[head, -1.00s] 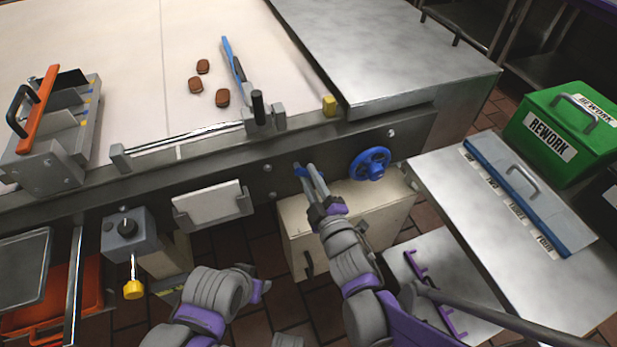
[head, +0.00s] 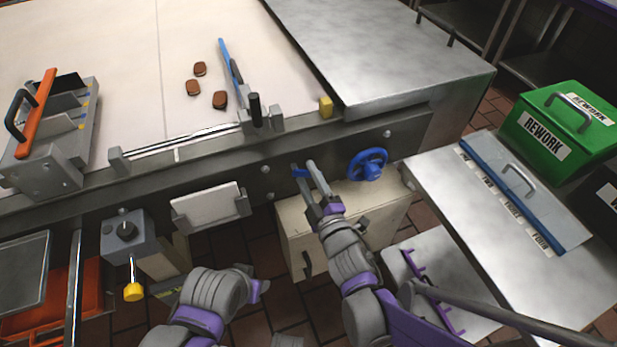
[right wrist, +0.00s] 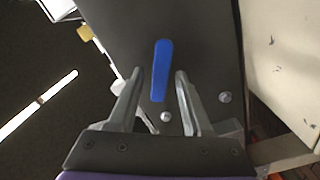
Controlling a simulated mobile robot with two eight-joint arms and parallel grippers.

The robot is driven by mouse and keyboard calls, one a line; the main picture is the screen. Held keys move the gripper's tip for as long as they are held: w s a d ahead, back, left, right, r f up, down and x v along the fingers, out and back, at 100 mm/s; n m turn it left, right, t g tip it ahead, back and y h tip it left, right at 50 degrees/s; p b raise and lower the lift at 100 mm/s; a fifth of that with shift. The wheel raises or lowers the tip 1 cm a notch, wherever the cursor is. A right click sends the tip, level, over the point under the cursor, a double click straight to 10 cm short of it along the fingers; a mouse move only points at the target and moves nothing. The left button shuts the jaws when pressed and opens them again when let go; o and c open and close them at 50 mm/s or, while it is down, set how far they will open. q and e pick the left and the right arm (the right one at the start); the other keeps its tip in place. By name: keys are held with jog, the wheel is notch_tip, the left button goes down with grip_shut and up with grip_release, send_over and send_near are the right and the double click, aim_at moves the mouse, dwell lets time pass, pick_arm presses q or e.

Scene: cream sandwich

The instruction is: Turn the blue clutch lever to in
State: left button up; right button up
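The blue clutch lever (right wrist: 161,70) stands nearly upright on the dark machine panel in the right wrist view. In the head view only a small blue part of it (head: 300,173) shows by my right fingers. My right gripper (head: 304,166) is open and faces the panel. In the right wrist view its two fingers (right wrist: 158,78) lie to the left and right of the lever's lower part, with gaps on both sides. Contact does not show. My left arm's wrist shows low in the head view, but its fingers do not.
A blue handwheel (head: 367,164) is on the panel just right of my right gripper. A beige cabinet (head: 350,225) stands below it. A white plate holder (head: 208,207) and a grey control box (head: 127,232) are to the left. A steel side table (head: 470,205) stands at right.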

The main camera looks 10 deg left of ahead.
dwell(0.3)
jog(key=v, duration=1)
jog(key=shift+s+d, duration=0.25)
jog(key=shift+s, duration=0.05)
jog(key=d+f+m+g+h, duration=0.1)
jog(key=d+f+m+h, duration=0.1)
jog(key=d+m+h, duration=0.5)
jog(key=d+f+m+g+h, duration=0.1)
jog(key=d+f+m+h, duration=0.2)
jog(key=d, duration=0.6)
jog(key=s+d+f+m+g, duration=0.3)
jog(key=s+m+g, duration=0.15)
jog(key=s, duration=0.25)
jog(key=s+d+f+m+g, duration=0.25)
jog(key=s+m+g, duration=0.2)
jog(key=s, duration=0.25)
pick_arm(q)
notch_tip(320, 180, up, 19)
jog(key=w+p, duration=0.2)
jog(key=p, duration=1.5)
jog(key=shift+t, duration=0.4)
pick_arm(e)
notch_tip(320, 180, up, 20)
jog(key=w+t, duration=0.1)
jog(key=w, duration=0.1)
jog(key=shift+w+d+f, duration=0.25)
jog(key=shift+d, duration=0.05)
